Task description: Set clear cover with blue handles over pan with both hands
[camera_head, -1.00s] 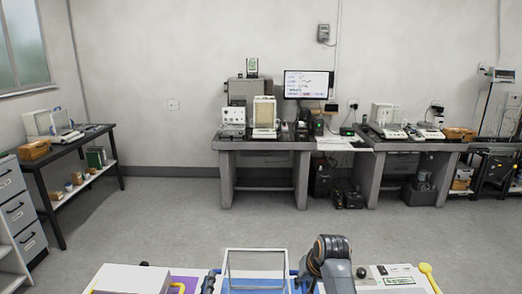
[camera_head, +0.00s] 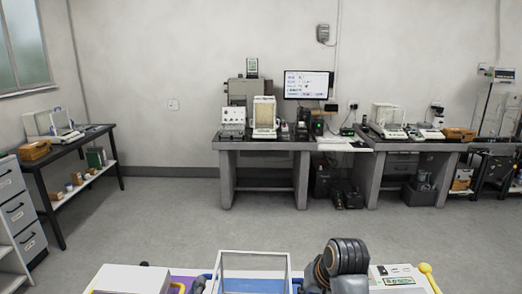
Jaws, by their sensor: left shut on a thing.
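The clear cover (camera_head: 254,264) is a see-through box with pale edges at the bottom middle of the head view, and its lower part is cut off by the frame. A bit of blue shows at its left side (camera_head: 208,276) and at its right side. My left gripper (camera_head: 199,285) is at the cover's left side, shut on the cover's blue handle, mostly below the frame. My right arm's dark wrist shows just right of the cover; its fingers are out of frame. I cannot make out the pan; a blue surface shows through the cover.
A white box (camera_head: 130,279) stands at the bottom left, beside something purple. At the bottom right is a pale device (camera_head: 390,278) with a green-edged label, next to a yellow rounded handle (camera_head: 427,271). Benches with balances (camera_head: 264,145) stand far back, across open floor.

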